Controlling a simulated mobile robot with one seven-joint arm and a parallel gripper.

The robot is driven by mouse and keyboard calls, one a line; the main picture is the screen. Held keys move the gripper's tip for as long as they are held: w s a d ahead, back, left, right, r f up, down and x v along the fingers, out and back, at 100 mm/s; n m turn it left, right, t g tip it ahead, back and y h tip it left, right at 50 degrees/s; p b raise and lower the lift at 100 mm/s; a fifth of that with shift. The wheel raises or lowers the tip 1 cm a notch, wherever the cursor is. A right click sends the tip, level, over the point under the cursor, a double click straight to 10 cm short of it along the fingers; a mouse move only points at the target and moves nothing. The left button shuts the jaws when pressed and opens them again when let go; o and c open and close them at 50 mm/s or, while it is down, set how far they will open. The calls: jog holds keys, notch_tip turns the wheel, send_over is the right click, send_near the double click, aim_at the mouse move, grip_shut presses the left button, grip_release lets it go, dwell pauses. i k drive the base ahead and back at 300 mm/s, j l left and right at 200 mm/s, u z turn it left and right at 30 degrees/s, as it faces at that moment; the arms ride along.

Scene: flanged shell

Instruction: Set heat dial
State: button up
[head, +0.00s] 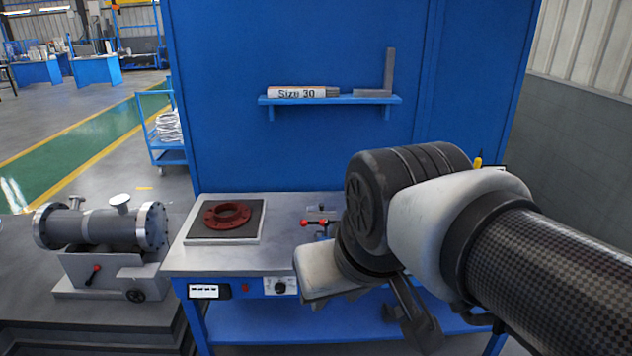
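The heat dial (281,287) is a small black knob on a white plate on the blue front edge of the workbench, below the tabletop. Its pointer setting is too small to read. My gripper (412,318) hangs low at the bench front, to the right of the dial and apart from it. My wrist and the pale hand cover part of the gripper, so its opening is not clear. A red flange ring (228,215) lies on a dark square heating plate (252,228) at the left of the bench top.
A small display (207,291) and a red button (245,288) sit left of the dial. A red-handled fixture (318,222) stands on the bench. A shelf (330,100) holds a "Size 30" cylinder (297,92) and a grey square (389,75). A flanged shell (100,228) stands left.

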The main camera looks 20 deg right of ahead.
aim_at(279, 287)
jog(key=k+j+z, duration=0.15)
jog(key=z, duration=10.1)
jog(key=l+z, duration=0.25)
jog(key=l, duration=0.2)
jog(key=i+l+z, duration=0.25)
jog(key=l, duration=0.2)
jog(key=k, duration=0.05)
